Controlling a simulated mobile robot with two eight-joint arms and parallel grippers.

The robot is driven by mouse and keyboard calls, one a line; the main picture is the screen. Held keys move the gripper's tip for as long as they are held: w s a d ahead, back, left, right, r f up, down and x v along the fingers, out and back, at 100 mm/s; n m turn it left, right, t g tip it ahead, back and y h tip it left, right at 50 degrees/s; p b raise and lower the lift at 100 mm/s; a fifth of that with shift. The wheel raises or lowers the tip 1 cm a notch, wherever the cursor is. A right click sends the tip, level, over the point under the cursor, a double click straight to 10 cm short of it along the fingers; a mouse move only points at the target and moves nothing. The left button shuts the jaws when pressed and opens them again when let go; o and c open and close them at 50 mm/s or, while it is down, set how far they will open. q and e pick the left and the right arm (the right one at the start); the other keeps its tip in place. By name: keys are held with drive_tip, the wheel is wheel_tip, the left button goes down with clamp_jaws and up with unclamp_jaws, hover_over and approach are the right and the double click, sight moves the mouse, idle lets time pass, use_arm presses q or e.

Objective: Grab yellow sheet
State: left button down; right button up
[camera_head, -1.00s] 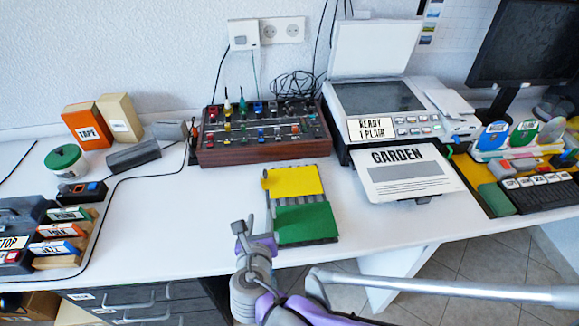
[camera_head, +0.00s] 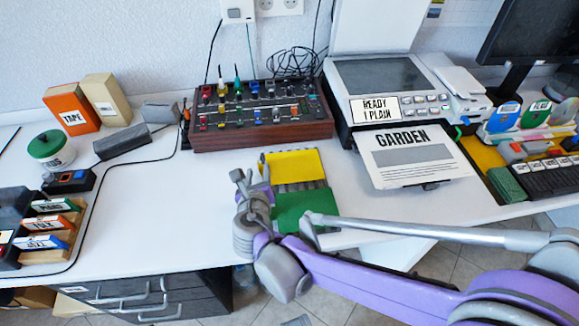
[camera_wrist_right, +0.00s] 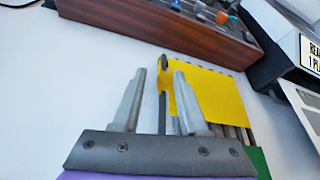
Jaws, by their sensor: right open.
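The yellow sheet (camera_head: 293,166) lies on a dark ribbed holder on the white desk, behind a green sheet (camera_head: 305,210). In the right wrist view the yellow sheet (camera_wrist_right: 208,98) has a small tab at its left edge, beside an upright dark peg. My right gripper (camera_head: 243,178) is at the left of the holder, close to the yellow sheet's left edge. The wrist view shows its two fingers (camera_wrist_right: 158,98) apart, with the sheet's left edge and the peg seen between and beyond them. Whether they touch the sheet is unclear. My left gripper is out of view.
A wooden-cased mixer panel (camera_head: 262,115) stands behind the sheets. A printer (camera_head: 390,95) with a GARDEN page (camera_head: 410,158) is to the right. Boxes and a green-lidded jar (camera_head: 50,150) are at the left. The desk left of the gripper is clear.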

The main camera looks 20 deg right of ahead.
sight(258, 165)
drive_tip(key=x, duration=0.3)
drive_tip(key=shift+w+d+b, duration=0.15)
drive_tip(key=shift+w+b, duration=0.25)
drive_tip(key=shift+s, duration=0.1)
clamp_jaws()
